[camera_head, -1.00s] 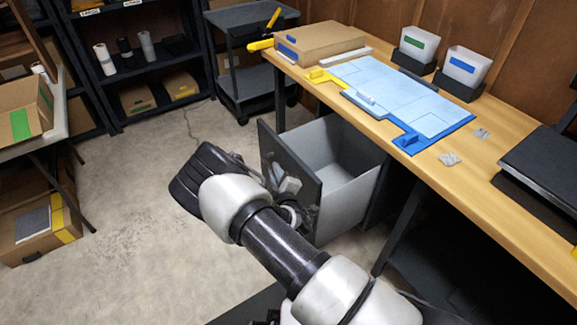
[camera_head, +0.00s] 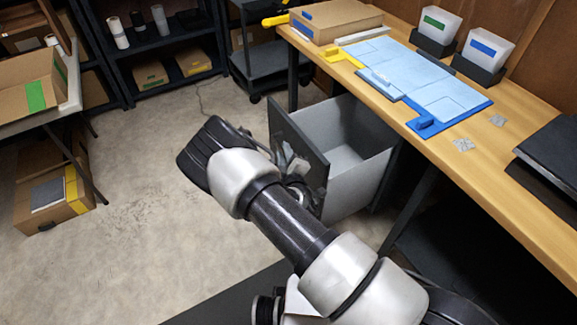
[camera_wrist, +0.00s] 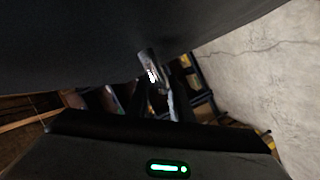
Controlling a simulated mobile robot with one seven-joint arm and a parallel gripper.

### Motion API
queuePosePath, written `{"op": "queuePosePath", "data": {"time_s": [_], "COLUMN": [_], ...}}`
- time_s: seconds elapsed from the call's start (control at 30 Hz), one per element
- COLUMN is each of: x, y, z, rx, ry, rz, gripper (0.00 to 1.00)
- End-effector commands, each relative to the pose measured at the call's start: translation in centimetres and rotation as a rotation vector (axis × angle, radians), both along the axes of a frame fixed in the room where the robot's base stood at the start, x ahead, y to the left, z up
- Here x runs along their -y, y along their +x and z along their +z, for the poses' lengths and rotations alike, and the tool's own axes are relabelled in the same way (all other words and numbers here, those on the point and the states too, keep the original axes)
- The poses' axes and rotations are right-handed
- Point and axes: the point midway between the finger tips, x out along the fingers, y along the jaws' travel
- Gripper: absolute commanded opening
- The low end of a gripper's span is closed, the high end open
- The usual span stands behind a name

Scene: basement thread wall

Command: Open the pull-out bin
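The pull-out bin is a light grey open box (camera_head: 362,190) with a dark front panel (camera_head: 297,145). It stands well out from under the wooden workbench, and its empty-looking inside shows. My gripper (camera_head: 296,172) is at the outer face of the front panel, partly hidden behind my wrist and forearm. In the wrist view the dark panel (camera_wrist: 100,40) fills the top, and my gripper (camera_wrist: 165,85) is close to it, dark and hard to make out. Whether the fingers are closed on a handle cannot be told.
The workbench (camera_head: 470,165) runs along the right, with a blue mat (camera_head: 435,90), a cardboard box (camera_head: 335,20) and two small bins on top. A dark cart (camera_head: 270,62) stands behind. Cardboard boxes are at the left. The concrete floor (camera_head: 130,210) left of my arm is clear.

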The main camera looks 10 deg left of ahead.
Motion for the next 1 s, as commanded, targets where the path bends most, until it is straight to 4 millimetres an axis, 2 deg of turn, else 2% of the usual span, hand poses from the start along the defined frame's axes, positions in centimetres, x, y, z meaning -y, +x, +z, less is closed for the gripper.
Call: {"op": "queuePosePath", "data": {"time_s": [0.17,0.4,0.6,0.8,1.0], "x": [1.0,2.6,3.9,4.5,4.6], "y": [-3.1,-8.8,-12.8,-15.1,-15.7], "z": [0.8,2.1,3.0,3.4,3.6], "rx": [-0.004,-0.005,-0.004,-0.003,-0.002], "ry": [-0.003,-0.002,-0.004,-0.003,-0.001], "rz": [-0.002,-0.001,-0.001,-0.002,0.000], "gripper": [0.20,0.20,0.20,0.20,0.20]}}
